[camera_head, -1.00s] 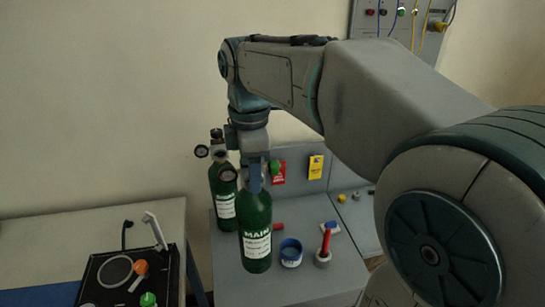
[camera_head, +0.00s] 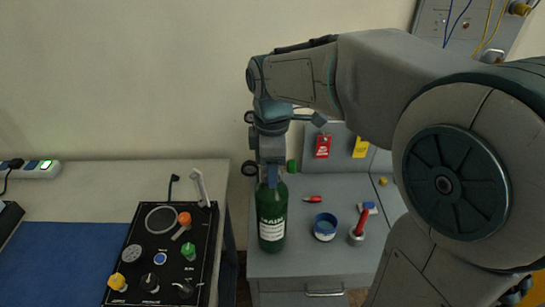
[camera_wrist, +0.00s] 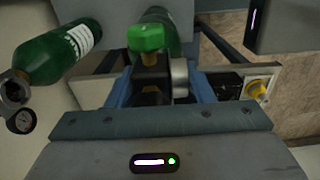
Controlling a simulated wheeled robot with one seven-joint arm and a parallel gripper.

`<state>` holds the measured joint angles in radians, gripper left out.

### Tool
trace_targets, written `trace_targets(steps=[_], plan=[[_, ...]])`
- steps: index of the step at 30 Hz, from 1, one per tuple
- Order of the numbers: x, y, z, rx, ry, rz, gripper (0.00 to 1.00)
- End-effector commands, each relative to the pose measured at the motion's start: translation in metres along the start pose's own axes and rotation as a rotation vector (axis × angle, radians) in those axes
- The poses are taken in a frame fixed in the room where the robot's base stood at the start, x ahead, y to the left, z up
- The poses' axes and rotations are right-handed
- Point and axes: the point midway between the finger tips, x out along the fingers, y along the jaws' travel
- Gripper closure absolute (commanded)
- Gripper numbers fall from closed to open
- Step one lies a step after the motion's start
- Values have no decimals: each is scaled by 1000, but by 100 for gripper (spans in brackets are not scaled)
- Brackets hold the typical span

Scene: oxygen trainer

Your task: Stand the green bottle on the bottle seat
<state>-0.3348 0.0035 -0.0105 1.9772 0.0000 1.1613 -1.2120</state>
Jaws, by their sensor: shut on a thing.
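The green bottle labelled MAIN (camera_head: 272,222) hangs upright below my gripper (camera_head: 270,180) in the head view, in front of the grey bench. My gripper is shut on its valve at the top. In the wrist view the blue fingers of my gripper (camera_wrist: 163,88) flank the dark valve, with a green knob (camera_wrist: 147,38) and part of the bottle body (camera_wrist: 158,20) beyond. Whether the bottle base touches the bench is hard to tell. A black panel (camera_head: 137,245) at left carries a grey ring (camera_head: 161,220), which looks like the bottle seat and is empty.
A second green bottle (camera_wrist: 58,55) with a gauge (camera_wrist: 21,121) is beside the held one, mostly hidden in the head view. A blue-rimmed cup (camera_head: 325,227) and a red marker in a holder (camera_head: 358,230) stand right.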

Motion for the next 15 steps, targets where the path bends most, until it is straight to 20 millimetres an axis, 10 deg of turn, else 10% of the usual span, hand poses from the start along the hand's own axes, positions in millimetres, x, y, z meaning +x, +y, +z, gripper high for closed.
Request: trace_targets(steps=[10, 11, 15], plan=[[0, 1, 0, 0, 3, 7, 100], [3, 0, 0, 0, 0, 1, 47], [2, 0, 0, 0, 0, 1, 31]])
